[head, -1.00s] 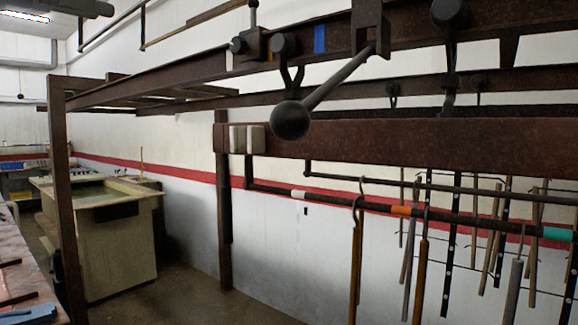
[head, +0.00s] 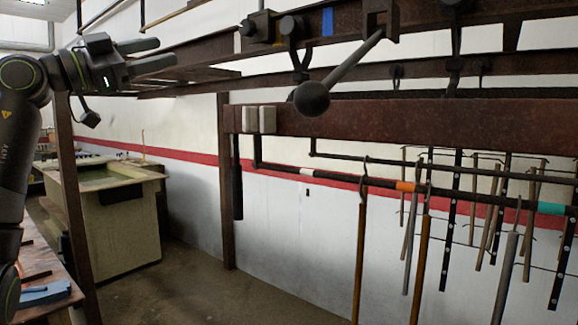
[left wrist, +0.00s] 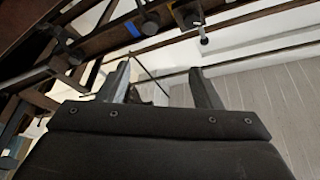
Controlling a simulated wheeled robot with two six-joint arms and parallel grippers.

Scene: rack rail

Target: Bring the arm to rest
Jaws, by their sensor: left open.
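My left gripper (head: 155,56) is at the upper left of the head view, with its arm coming in from the left edge. Its two dark fingers point right and are apart, with nothing between them. In the left wrist view the gripper (left wrist: 160,85) also shows its two fingers spread and empty, with rack beams and the ceiling beyond. My right gripper is not in view.
A rusty steel rack beam (head: 400,132) crosses the right side. A lever with a ball end (head: 312,98) hangs at the upper rail. Rods hang from a bar (head: 385,182) with coloured bands. A tank (head: 105,220) stands at left; floor between is clear.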

